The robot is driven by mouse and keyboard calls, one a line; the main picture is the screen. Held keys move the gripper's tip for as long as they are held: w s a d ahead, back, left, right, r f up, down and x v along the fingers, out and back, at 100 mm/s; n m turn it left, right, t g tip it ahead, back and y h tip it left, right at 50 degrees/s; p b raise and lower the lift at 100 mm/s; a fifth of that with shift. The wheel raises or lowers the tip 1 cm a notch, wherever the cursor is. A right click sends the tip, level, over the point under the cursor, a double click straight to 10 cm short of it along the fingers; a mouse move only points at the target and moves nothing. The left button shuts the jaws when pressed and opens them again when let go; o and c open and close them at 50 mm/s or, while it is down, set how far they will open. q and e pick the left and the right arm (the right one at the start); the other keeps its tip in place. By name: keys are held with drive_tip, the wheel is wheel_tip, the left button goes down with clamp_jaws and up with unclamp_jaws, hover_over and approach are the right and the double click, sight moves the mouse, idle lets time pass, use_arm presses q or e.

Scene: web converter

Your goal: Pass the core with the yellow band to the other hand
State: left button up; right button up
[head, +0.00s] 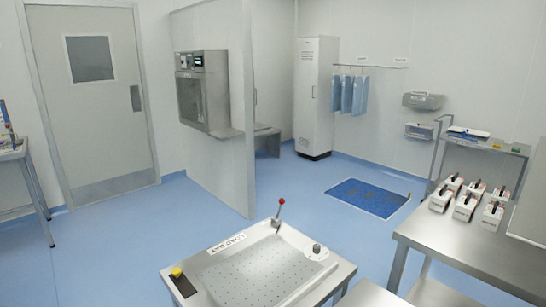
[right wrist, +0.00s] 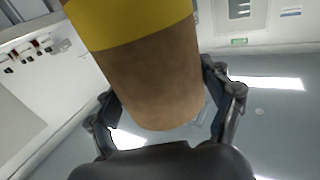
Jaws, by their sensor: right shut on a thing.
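The core with the yellow band (right wrist: 150,75) is a brown cylinder that fills the upper middle of the right wrist view. Its yellow band (right wrist: 125,18) shows at the top of that view, and its plain brown end is nearest my palm. My right gripper (right wrist: 166,100) is shut on the core, with a dark finger on each side of it. The far end of the core is cut off by the picture's edge. Neither gripper nor the core shows in the head view. My left gripper is in neither view.
In the head view a perforated metal table marked LOAD BAY (head: 235,282) stands in front, with a red-knobbed lever (head: 279,212). A steel bench (head: 470,250) at right carries several white-and-red devices (head: 466,204). Blue floor (head: 290,190) is clear beyond the table.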

drive_tip(key=s+a+m+h, duration=0.2)
drive_tip(key=s+a+h, duration=0.2)
drive_tip(key=a, duration=0.2)
drive_tip(key=shift+s+a+r, duration=0.25)
drive_tip(key=shift+s+a, duration=0.1)
drive_tip(key=shift+a, duration=0.05)
